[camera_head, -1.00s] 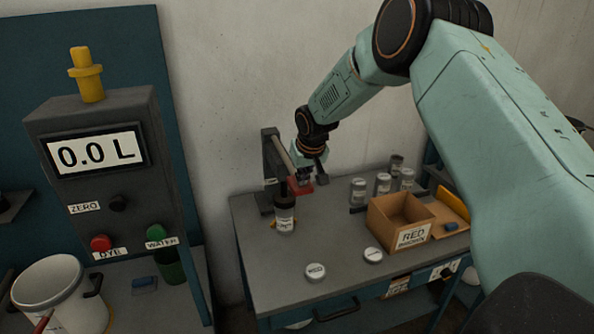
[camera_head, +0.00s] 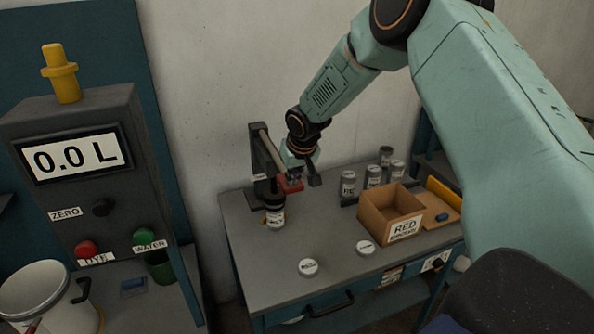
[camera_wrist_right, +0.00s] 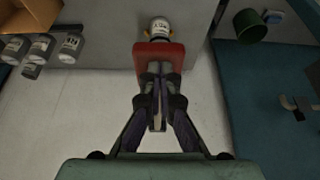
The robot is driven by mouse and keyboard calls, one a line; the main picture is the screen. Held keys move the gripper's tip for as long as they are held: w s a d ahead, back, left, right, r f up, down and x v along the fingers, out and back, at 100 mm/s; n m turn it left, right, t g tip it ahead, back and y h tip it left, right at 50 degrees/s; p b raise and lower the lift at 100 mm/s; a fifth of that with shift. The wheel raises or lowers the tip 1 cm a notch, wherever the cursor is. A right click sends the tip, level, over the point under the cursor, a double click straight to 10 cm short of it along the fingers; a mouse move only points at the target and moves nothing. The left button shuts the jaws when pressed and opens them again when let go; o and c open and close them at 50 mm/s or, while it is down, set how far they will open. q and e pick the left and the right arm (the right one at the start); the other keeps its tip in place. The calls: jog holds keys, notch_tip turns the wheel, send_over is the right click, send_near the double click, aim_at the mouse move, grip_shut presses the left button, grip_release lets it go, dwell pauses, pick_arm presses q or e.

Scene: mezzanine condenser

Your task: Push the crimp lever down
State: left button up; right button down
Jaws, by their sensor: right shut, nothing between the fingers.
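The crimp press (camera_head: 258,160) stands at the back left of the grey workbench, with a pale lever bar that slopes down to a red grip (camera_head: 290,186). A labelled can (camera_head: 275,219) stands upright under the press. My right gripper (camera_head: 296,176) is shut and empty at the red grip. In the right wrist view, its closed fingertips (camera_wrist_right: 158,76) overlap the near edge of the red grip (camera_wrist_right: 158,52); I cannot tell if they press on it. The can (camera_wrist_right: 160,27) shows beyond the grip. My left gripper is out of view.
A cardboard box (camera_head: 390,210) marked RED and several grey cans (camera_head: 373,177) stand right of the press. Two round lids (camera_head: 308,267) lie near the bench front. A dispenser (camera_head: 80,170) reading 0.0 L and a white bucket (camera_head: 45,290) are at left.

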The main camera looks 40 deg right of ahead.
jog(key=r, duration=0.2)
jog(key=shift+w+a+r, duration=0.1)
jog(key=shift+a+r, duration=0.1)
jog(key=shift+r, duration=0.2)
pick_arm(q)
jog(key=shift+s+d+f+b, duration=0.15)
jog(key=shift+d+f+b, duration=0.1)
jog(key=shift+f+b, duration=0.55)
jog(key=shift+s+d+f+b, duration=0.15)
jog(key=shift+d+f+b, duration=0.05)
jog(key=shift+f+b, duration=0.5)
pick_arm(e)
jog(key=s+a+r, duration=0.1)
jog(key=s+r, duration=0.6)
jog(key=s, duration=0.1)
jog(key=shift+a, duration=0.2)
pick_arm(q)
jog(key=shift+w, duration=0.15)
pick_arm(e)
jog(key=shift+w+a+f, duration=0.1)
jog(key=shift+w, duration=0.05)
jog(key=shift+s, duration=0.2)
